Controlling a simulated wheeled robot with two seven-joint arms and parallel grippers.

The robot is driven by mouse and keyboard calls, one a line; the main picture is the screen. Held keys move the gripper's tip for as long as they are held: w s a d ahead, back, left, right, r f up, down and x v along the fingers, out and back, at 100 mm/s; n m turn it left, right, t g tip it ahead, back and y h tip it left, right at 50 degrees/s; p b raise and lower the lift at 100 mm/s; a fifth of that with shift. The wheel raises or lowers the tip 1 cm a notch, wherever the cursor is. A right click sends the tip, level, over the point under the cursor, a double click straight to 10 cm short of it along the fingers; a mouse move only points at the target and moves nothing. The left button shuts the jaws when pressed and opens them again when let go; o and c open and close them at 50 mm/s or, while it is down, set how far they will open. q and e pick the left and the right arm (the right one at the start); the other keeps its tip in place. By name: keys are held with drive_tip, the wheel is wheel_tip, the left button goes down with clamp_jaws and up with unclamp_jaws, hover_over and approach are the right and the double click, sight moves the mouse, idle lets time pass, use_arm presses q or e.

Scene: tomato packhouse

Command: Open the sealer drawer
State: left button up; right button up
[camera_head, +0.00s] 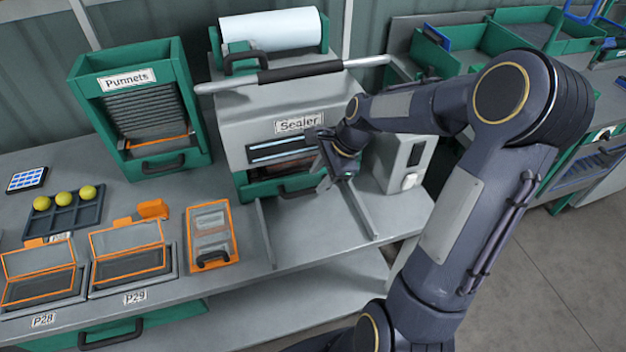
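The grey sealer (262,110), labelled "Sealer", stands at the back of the bench. Its green drawer front (257,189) is at the bottom of the machine and looks closed. The drawer's dark handle (292,192) is partly visible, and the drawer's right end is hidden by my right gripper. My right gripper (333,176) is just in front of the sealer's lower right side, to the right of the handle and apparently apart from it. I cannot make out the gap between its fingers. My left gripper is not in view.
Two metal guide rails (264,232) run forward from the sealer. A grey box (403,163) stands to its right. An orange-framed punnet (211,233) lies at left front, and the green Punnets dispenser (183,120) stands at back left. Bench between the rails is clear.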

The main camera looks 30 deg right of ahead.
sight(310, 189)
drive_tip(key=shift+x, duration=2.25)
drive_tip(key=shift+d, duration=0.1)
clamp_jaws()
